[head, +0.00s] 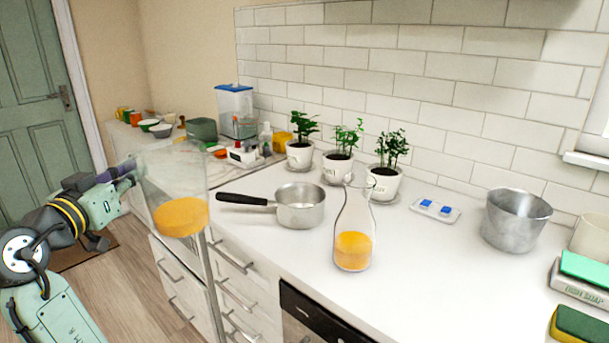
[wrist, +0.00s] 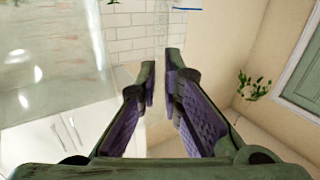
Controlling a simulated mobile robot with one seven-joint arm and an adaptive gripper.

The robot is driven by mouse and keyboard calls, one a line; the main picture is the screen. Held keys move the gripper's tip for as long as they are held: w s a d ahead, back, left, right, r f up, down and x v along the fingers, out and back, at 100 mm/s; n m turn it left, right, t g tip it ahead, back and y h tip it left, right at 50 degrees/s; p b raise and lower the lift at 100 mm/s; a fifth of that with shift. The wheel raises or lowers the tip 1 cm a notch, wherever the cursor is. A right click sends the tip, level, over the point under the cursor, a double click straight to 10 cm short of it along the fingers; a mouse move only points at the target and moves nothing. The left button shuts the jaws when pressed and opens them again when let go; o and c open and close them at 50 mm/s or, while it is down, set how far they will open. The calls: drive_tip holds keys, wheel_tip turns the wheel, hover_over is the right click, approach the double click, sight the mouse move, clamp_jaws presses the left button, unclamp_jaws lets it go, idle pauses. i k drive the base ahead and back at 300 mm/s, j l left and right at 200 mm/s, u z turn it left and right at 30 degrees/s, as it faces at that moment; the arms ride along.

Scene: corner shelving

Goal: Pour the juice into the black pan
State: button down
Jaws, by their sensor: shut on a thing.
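My gripper (head: 126,170) is at the left in the head view, shut on a clear pitcher (head: 166,165) with orange juice in its bottom. The pitcher is roughly upright, in front of the counter's left front edge. In the wrist view, the fingers (wrist: 161,72) are close together, and the clear wall at the left looks like the pitcher (wrist: 55,75). What lies between the fingers is hard to see. A silver saucepan (head: 301,207) with a black handle stands on the counter, right of the pitcher. No all-black pan shows. A glass carafe (head: 353,215) with orange juice stands right of the saucepan.
Several potted plants (head: 337,167) line the counter behind the saucepan. A metal pot (head: 515,220) and sponges (head: 580,325) are at the right. A blender-like container (head: 236,107) and bowls stand at the back left. White counter (head: 430,270) is clear right of the carafe.

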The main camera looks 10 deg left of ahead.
sight(299, 204)
drive_tip(key=i, duration=0.95)
